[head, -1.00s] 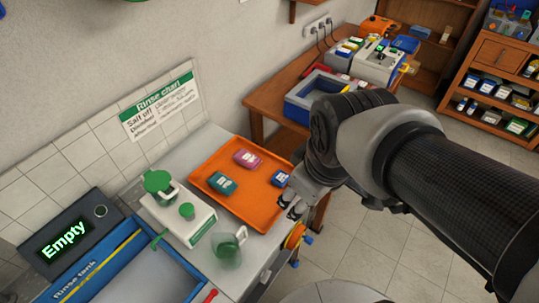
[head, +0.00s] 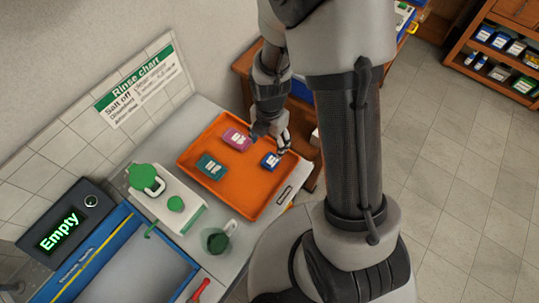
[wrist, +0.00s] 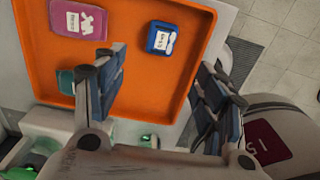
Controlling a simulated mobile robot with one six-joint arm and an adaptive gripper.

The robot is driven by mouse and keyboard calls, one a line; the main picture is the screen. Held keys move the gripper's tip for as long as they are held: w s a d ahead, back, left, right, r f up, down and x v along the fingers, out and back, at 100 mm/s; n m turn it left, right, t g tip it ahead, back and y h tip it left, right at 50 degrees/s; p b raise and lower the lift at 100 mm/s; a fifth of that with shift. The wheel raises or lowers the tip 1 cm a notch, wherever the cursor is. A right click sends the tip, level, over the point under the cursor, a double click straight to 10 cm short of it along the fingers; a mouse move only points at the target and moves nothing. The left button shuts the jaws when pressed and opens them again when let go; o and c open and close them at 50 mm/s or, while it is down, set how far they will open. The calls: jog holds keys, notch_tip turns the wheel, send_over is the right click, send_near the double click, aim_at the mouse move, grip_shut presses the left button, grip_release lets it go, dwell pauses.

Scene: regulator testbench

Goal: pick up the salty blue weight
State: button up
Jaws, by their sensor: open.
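The blue weight (head: 270,160) is a small block with a white label, lying near the right side of the orange tray (head: 242,203). In the wrist view the blue weight (wrist: 162,38) lies flat beyond the fingertips. Whether it has salt on it is too small to tell. My gripper (head: 272,138) is over the tray, close beside the blue weight in the head view. In the wrist view my gripper (wrist: 165,75) is open, with nothing between its fingers.
A magenta weight (head: 237,139) and a teal weight (head: 211,167) share the tray. A white device with green tops (head: 165,205) and a glass jug (head: 217,240) stand nearby. The rinse tank (head: 125,272) is at lower left, below an "Empty" display (head: 62,230).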

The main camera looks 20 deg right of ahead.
jog(key=b, duration=0.1)
send_over(271, 160)
jog(key=f, duration=0.7)
jog(key=shift+s+a+f, duration=0.1)
jog(key=shift+a, duration=0.15)
jog(key=shift+d+f+b, duration=0.15)
jog(key=shift+f+b, duration=0.25)
jog(key=shift+f, duration=0.95)
jog(key=shift+d+f+b, duration=0.1)
jog(key=shift+f+b, duration=0.25)
jog(key=shift+f, duration=1)
grip_shut()
jog(key=shift+r, duration=0.15)
